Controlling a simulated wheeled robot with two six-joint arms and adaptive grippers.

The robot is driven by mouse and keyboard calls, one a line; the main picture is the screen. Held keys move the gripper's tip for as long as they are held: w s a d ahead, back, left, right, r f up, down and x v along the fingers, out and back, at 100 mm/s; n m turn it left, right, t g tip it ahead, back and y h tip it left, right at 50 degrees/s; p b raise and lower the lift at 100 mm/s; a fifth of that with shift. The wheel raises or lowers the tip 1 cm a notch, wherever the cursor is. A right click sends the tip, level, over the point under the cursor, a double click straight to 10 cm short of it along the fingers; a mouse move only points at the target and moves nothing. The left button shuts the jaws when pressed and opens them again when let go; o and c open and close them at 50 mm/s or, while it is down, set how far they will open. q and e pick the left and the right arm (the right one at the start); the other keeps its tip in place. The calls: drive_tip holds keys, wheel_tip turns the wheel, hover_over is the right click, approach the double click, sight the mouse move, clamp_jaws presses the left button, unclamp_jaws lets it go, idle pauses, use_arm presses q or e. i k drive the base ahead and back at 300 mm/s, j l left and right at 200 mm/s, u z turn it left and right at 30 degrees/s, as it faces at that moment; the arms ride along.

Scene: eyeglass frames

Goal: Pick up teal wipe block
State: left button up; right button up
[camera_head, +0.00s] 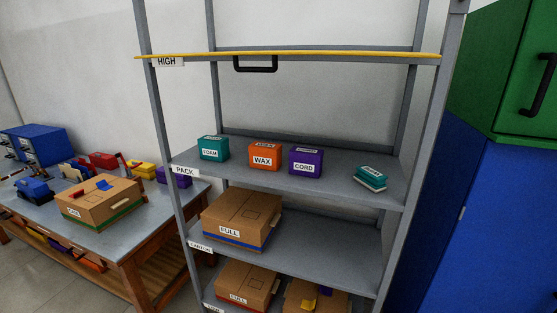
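A small teal block (371,176) with a white label lies at the right end of the shelf marked PACK (335,188). It sits at an angle and looks lower than the boxes beside it; its label is too small to read surely. A second teal box (213,148) labelled FOAM stands at the left end of the same shelf. Neither of my grippers shows in this view.
An orange WAX box (265,156) and a purple CORD box (306,161) stand mid-shelf. A yellow-edged upper shelf (300,55) with a black handle is above. Grey posts flank the shelf. FULL cartons (240,218) are below, a cluttered table (115,233) left, blue and green cabinets right.

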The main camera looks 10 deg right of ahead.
sight(374, 180)
drive_tip(key=z, duration=0.4)
drive_tip(key=i+z, duration=0.1)
drive_tip(key=z, duration=0.65)
drive_tip(key=i+j+z, duration=0.1)
drive_tip(key=z, duration=0.25)
